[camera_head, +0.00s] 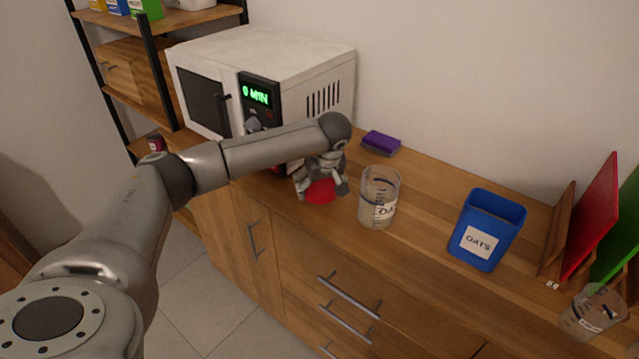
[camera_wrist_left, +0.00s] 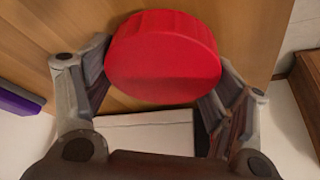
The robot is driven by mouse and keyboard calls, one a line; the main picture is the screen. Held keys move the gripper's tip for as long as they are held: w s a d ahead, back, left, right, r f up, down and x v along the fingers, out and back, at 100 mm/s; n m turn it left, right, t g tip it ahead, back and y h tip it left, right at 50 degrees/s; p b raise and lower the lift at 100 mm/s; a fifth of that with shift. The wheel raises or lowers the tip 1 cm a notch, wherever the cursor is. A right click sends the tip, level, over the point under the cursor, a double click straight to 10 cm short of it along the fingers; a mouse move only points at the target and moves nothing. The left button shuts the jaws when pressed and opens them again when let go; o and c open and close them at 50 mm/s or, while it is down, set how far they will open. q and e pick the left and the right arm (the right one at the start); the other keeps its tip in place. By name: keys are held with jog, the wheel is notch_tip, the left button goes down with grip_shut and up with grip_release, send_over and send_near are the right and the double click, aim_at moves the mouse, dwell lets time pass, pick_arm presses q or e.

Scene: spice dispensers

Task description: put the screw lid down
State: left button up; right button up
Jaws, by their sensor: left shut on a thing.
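The red screw lid (camera_head: 321,190) is between the fingers of my left gripper (camera_head: 322,187), low at the counter's front edge, left of the jar. In the left wrist view the round, ridged lid (camera_wrist_left: 164,57) sits between the two finger pads of my left gripper (camera_wrist_left: 163,85), which is shut on it. I cannot tell whether the lid touches the wood. A clear jar (camera_head: 379,197) with a white label stands upright and open on the counter, just right of the gripper. My right gripper is not in view.
A white microwave (camera_head: 262,75) stands behind my left arm. A purple sponge (camera_head: 381,143) lies near the wall. A blue oats container (camera_head: 487,230), a clear jar (camera_head: 594,311) and upright red (camera_head: 597,215) and green boards are at the right. Counter between the jar and blue container is clear.

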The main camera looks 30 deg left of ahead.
pick_arm(q)
jog(key=shift+f, duration=0.15)
jog(key=o, duration=1)
jog(key=shift+c, duration=0.2)
jog(key=shift+d+r, duration=0.1)
jog(key=shift+r, duration=0.4)
jog(key=b+v, duration=0.1)
jog(key=v, duration=1)
jog(key=shift+r, duration=0.25)
jog(key=shift+s, duration=0.2)
